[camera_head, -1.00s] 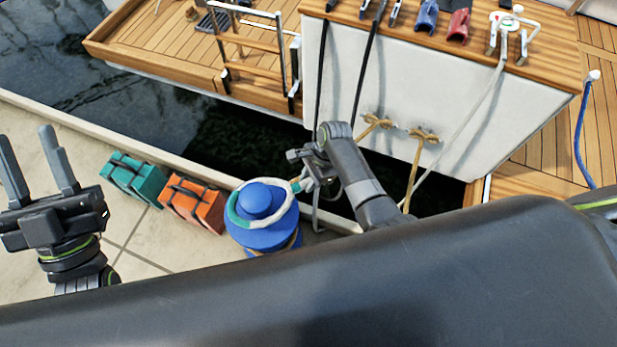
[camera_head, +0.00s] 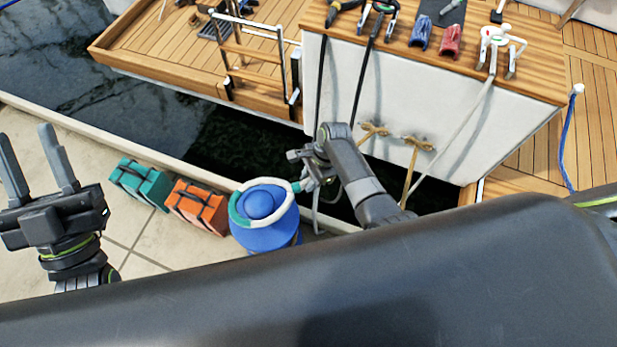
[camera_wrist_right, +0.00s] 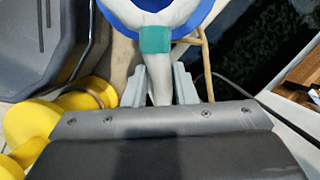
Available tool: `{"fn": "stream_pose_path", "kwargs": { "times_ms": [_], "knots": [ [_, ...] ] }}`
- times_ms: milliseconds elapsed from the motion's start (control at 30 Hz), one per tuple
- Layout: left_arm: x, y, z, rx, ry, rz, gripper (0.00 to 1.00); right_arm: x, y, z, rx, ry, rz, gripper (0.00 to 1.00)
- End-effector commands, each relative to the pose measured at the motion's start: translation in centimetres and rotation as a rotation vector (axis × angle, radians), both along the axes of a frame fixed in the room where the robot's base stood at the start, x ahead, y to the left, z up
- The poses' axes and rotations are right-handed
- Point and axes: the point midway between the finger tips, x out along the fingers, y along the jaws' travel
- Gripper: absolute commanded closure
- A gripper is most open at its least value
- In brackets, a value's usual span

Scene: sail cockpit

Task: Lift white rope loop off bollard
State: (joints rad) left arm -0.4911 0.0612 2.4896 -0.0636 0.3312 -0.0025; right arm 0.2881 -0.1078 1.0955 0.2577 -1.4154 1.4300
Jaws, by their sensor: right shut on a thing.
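The white rope loop (camera_head: 243,219) with green bands lies around the domed top of the blue bollard (camera_head: 268,238) on the quay. In the right wrist view, the loop's white rope (camera_wrist_right: 159,85) runs between my fingers, just below a green band (camera_wrist_right: 155,40). My right gripper (camera_head: 303,184) is shut on the rope at the bollard's right side. It also shows in the wrist view (camera_wrist_right: 159,88). My left gripper (camera_head: 36,160) is open and empty at the far left, apart from the rope. The bollard's lower part is hidden behind my body.
A teal case (camera_head: 138,182) and an orange case (camera_head: 196,205) stand left of the bollard. Dark water (camera_head: 235,135) separates the quay from the boat hull (camera_head: 400,95). Yellow rounded objects (camera_wrist_right: 35,120) show at left in the wrist view.

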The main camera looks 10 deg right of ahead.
Motion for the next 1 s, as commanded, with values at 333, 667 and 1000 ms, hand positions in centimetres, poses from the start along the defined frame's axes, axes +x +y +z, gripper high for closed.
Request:
{"fn": "stream_pose_path", "kwargs": {
  "times_ms": [333,667,1000],
  "knots": [
    [0.0,0.0,2.5,0.0,0.0,0.0,0.64,0.0,0.0,2.2,0.001,-0.001,0.0,1.0],
    [0.0,0.0,4.4,0.0,0.0,0.0,0.64,0.0,0.0,3.9,0.001,0.0,0.0,1.0],
    [0.0,0.0,6.5,0.0,0.0,0.0,0.64,0.0,0.0,5.7,0.001,-0.001,0.0,1.0]
  ]
}}
